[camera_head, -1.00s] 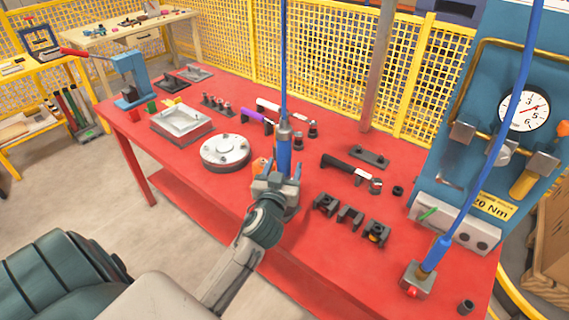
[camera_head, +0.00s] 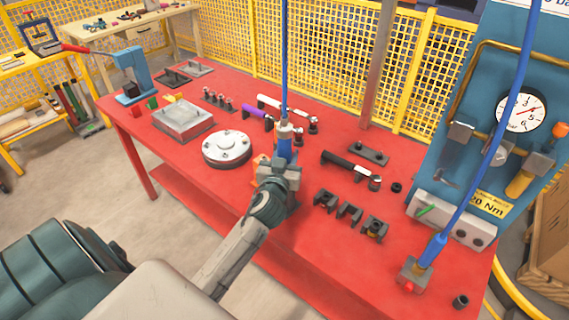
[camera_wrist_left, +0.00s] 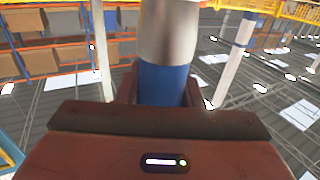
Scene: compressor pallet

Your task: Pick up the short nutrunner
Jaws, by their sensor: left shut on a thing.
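A blue and silver nutrunner (camera_head: 285,145) hangs upright from a blue hose over the middle of the red table. My left gripper (camera_head: 281,170) is shut on its body, and the gripper hides the lower part. In the left wrist view, the nutrunner (camera_wrist_left: 164,82) stands between the fingers of my left gripper (camera_wrist_left: 162,97), its silver part above the blue part. Another blue nutrunner (camera_head: 433,252) on a hose stands in a grey holder (camera_head: 415,272) at the table's right end. My right gripper is not in view.
A round flanged disc (camera_head: 227,149) lies left of my gripper. Black clamp blocks (camera_head: 349,213) and a black-handled wrench (camera_head: 347,163) lie to the right. A blue gauge panel (camera_head: 495,110) stands at the right. Yellow mesh fencing (camera_head: 320,70) runs behind the table.

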